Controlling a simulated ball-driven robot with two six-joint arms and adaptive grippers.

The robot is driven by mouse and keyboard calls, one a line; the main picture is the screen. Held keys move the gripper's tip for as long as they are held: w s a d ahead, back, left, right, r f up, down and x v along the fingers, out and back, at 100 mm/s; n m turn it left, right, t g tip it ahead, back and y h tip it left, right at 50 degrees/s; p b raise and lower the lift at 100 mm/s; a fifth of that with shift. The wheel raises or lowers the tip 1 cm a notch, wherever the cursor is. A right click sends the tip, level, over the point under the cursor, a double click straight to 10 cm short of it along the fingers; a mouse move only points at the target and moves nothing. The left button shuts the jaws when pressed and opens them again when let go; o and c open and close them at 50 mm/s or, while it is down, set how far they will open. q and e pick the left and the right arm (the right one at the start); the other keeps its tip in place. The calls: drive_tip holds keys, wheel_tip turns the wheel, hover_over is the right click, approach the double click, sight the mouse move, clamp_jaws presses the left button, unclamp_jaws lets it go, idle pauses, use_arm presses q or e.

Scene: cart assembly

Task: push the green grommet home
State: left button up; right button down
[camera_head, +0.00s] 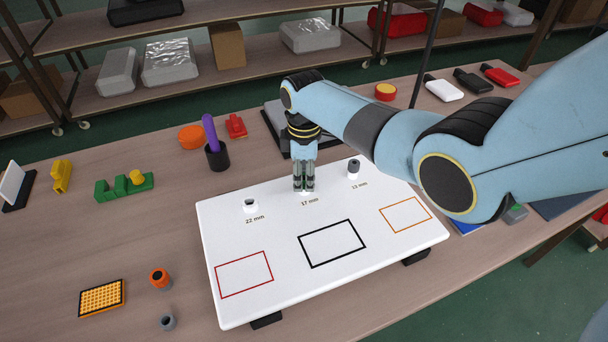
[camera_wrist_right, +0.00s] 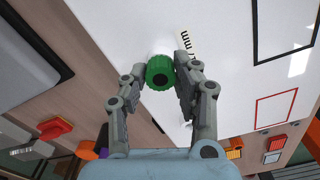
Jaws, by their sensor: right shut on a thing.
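The green grommet (camera_wrist_right: 160,72) is a ribbed ring between the fingers of my right gripper (camera_wrist_right: 158,76) in the right wrist view. My right gripper also shows in the head view (camera_head: 304,188), pointing down at the 17 mm place of the white board (camera_head: 285,240). There the fingers hide the grommet. In the wrist view the grommet is in front of the board, beside a printed label. I cannot tell whether it touches the board or how deep it sits. My left gripper is not in view.
Dark-tipped pieces stand at the 22 mm (camera_head: 250,205) and 13 mm (camera_head: 353,168) places. An orange ring (camera_head: 160,278) and a grey ring (camera_head: 168,322) are on the table left of the board.

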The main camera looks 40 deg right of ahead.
drive_tip(key=c, duration=0.9)
unclamp_jaws()
drive_tip(key=shift+r, duration=0.1)
wheel_tip(320, 180, up, 12)
drive_tip(key=shift+f, duration=0.1)
